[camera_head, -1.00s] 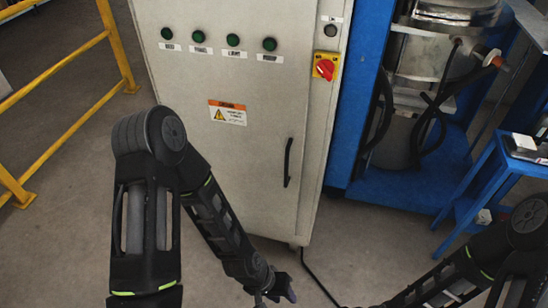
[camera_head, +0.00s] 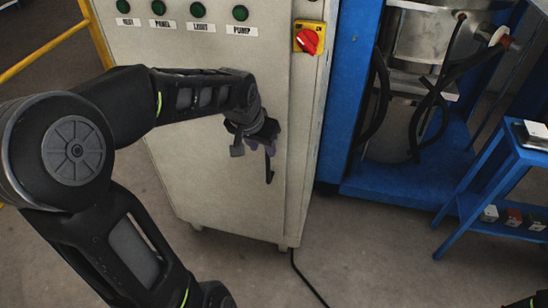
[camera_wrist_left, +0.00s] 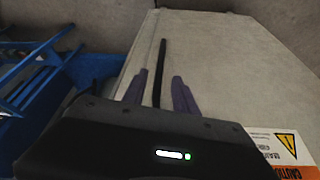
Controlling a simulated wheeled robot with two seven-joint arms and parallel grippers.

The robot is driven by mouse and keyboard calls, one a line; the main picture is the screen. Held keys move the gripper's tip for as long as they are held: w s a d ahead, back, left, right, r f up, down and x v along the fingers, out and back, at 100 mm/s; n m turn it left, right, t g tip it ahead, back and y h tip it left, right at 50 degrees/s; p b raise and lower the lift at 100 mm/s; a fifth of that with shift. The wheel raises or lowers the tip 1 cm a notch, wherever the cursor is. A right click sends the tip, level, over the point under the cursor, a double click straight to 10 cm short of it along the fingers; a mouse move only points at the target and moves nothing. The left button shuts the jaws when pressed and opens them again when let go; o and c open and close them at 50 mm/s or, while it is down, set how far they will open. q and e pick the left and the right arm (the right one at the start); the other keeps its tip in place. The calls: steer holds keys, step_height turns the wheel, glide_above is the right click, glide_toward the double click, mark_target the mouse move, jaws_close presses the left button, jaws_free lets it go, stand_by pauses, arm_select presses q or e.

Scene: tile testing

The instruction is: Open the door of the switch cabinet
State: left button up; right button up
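The switch cabinet (camera_head: 225,195) is a tall, pale grey box, and its door is shut. The black, upright door handle (camera_head: 269,172) is near the door's right edge, its upper part hidden by my gripper. My left gripper (camera_head: 266,138) is at the handle, its arm reaching across the door front. In the left wrist view, the purple fingers (camera_wrist_left: 158,84) stand apart, open, with the handle (camera_wrist_left: 161,58) running between them. A clear gap shows on the handle's right side. My right gripper is out of view.
Green buttons (camera_head: 198,10) and a red rotary switch on a yellow plate (camera_head: 308,40) are above the handle. Blue machinery (camera_head: 345,100) stands close on the right, with a blue side table (camera_head: 500,165). A cable lies on the open floor (camera_head: 350,250) in front.

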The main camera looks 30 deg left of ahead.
mark_target(267, 156)
arm_select(q)
steer(key=shift+f, duration=0.1)
steer(key=b+x, duration=0.1)
steer(key=x, duration=0.6)
steer(key=shift+w+f+b, duration=0.2)
steer(key=shift+f+b, duration=0.15)
steer(key=shift+c, duration=0.2)
jaws_close()
stand_by(0.9)
